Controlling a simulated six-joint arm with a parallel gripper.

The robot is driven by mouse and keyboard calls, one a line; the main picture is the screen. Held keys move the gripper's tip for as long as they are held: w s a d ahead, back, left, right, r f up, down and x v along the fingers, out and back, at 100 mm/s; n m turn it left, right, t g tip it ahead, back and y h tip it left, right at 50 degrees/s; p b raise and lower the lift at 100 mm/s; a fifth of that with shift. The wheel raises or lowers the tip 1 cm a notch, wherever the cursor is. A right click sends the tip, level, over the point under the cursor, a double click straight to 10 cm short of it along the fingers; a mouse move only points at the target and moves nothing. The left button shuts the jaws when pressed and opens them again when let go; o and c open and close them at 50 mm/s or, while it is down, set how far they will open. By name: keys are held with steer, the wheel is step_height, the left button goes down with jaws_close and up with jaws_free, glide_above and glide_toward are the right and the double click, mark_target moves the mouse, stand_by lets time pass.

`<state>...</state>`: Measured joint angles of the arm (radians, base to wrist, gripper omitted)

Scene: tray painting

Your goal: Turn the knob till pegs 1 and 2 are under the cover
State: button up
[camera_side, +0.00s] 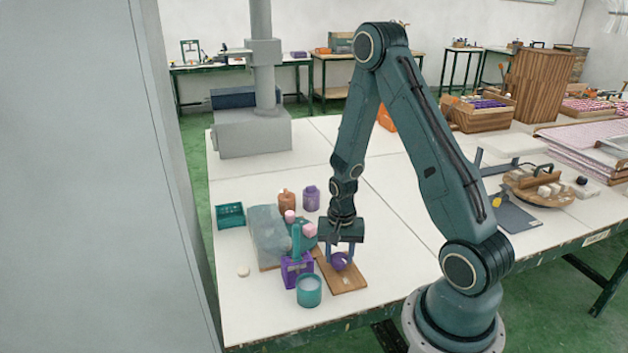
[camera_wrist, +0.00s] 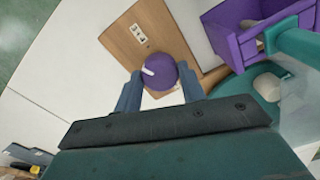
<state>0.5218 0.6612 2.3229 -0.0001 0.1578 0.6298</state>
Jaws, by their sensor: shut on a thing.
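The purple knob (camera_side: 340,261) sits on a small wooden board (camera_side: 347,280). My gripper (camera_side: 341,260) points down with its fingers on either side of the knob, shut on it. In the wrist view the knob (camera_wrist: 160,70) shows a white pointer mark at its upper left, between the fingertips (camera_wrist: 160,88). A grey cover (camera_side: 267,225) stands left of the board. Two pink pegs (camera_side: 309,230) show at its right side, apparently outside it; their numbers cannot be read. A teal disc (camera_wrist: 262,84) lies partly under the see-through cover edge, with a pale peg (camera_wrist: 268,87) on it.
An orange bottle (camera_side: 286,201), a purple bottle (camera_side: 311,198) and a teal tray (camera_side: 230,215) stand behind. The front left table is mostly clear.

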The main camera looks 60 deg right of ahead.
mark_target(339, 257)
steer(key=m, duration=0.4)
steer(key=shift+m, duration=0.4)
steer(key=o, duration=1)
steer(key=shift+r, duration=0.1)
steer(key=shift+r, duration=6.8)
